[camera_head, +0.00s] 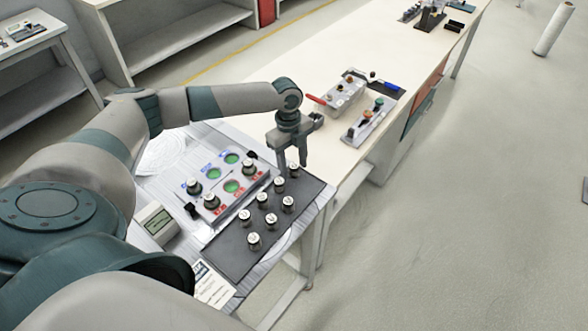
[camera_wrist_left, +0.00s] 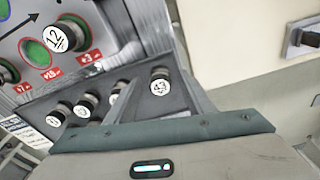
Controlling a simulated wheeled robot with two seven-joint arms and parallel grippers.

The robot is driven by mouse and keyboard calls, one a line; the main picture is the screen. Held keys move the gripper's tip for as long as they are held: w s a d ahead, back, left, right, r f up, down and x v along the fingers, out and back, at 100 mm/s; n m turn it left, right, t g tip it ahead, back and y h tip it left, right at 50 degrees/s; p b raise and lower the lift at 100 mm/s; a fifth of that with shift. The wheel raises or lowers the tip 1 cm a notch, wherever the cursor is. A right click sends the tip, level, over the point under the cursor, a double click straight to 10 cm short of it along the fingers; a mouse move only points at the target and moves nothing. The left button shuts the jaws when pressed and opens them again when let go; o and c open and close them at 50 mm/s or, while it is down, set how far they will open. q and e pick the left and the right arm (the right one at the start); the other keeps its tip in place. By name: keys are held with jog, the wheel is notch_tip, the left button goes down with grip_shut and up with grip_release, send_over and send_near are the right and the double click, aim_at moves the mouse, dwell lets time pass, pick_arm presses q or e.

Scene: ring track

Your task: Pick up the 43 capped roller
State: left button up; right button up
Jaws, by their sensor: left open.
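The 43 capped roller (camera_wrist_left: 160,84) has a black body and a white cap marked 43, and shows between my left gripper's fingers in the left wrist view. In the head view it appears to be the far-end roller (camera_head: 293,170) on the dark mat (camera_head: 226,259). My left gripper (camera_head: 292,161) points down over that end of the mat, open, with its fingertips close to the roller. Whether they touch it I cannot tell. My right gripper is not in view.
Several similar capped rollers (camera_head: 253,240) stand on the mat. Beside it is a panel (camera_head: 221,208) with green round recesses, a roller marked 12 (camera_wrist_left: 62,37) among those on it. A small display box (camera_head: 152,219) stands left. Other fixtures (camera_head: 366,127) lie farther along the bench.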

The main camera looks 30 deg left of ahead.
aim_at(295, 168)
pick_arm(q)
grip_shut()
jog(key=shift+r, duration=0.15)
jog(key=shift+r+b, duration=0.4)
jog(key=shift+r, duration=0.05)
jog(key=r, duration=0.1)
jog(key=r+b, duration=0.1)
jog(key=r, duration=0.1)
jog(key=shift+s+d+r+b, duration=0.1)
jog(key=shift+s+d+b, duration=0.15)
jog(key=shift+d+b, duration=0.05)
jog(key=s+d+r+b, duration=0.3)
jog(key=s+d+r, duration=0.3)
jog(key=s+d, duration=0.1)
jog(key=shift+s+d+r, duration=0.2)
jog(key=shift+d+r, duration=0.2)
jog(key=shift+d, duration=0.1)
